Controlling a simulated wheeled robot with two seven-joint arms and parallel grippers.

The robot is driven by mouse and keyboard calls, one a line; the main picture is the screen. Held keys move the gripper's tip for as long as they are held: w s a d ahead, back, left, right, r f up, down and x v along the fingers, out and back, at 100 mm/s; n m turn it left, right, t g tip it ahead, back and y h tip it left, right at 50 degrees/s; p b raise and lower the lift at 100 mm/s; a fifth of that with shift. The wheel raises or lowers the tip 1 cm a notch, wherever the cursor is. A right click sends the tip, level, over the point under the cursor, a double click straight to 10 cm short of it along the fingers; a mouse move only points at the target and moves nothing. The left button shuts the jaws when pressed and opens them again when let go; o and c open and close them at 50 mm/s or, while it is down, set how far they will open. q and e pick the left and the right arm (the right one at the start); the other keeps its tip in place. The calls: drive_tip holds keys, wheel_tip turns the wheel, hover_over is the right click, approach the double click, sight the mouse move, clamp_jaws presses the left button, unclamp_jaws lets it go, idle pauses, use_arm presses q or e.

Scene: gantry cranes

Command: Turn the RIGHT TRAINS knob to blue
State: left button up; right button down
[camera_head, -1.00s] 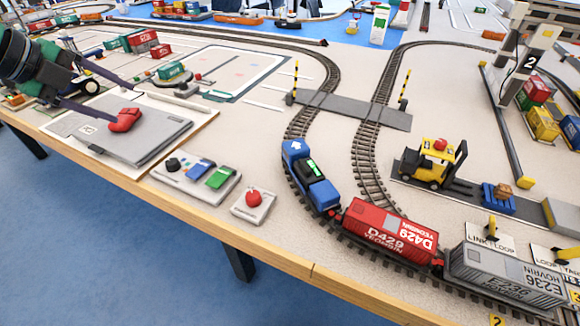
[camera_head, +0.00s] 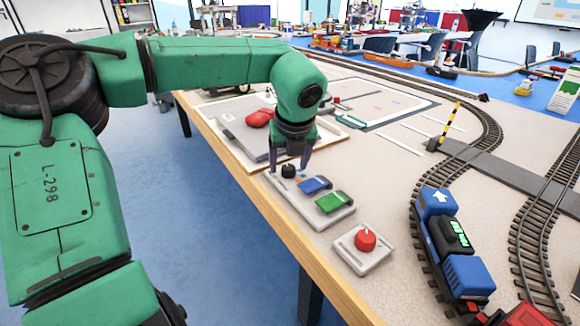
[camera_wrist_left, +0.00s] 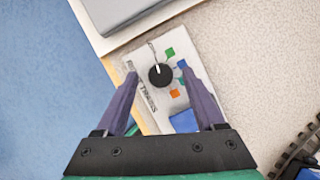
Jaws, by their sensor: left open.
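A control panel (camera_head: 326,213) lies flat near the table edge. It carries a black round knob (camera_head: 289,171), also seen in the left wrist view (camera_wrist_left: 160,75). The knob's white pointer line points up in that view, a little left of the green square mark (camera_wrist_left: 170,51). My right gripper is out of view.
A blue button (camera_head: 315,184) and a green button (camera_head: 330,201) sit beside the knob. A red knob on its own plate (camera_head: 365,240) is nearer. A grey board with a red object (camera_head: 259,117) lies behind.

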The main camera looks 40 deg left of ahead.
use_arm(q)
drive_tip(key=shift+w+a+f, duration=0.1)
drive_tip(key=shift+w+f, duration=0.05)
drive_tip(key=shift+f, duration=0.2)
clamp_jaws()
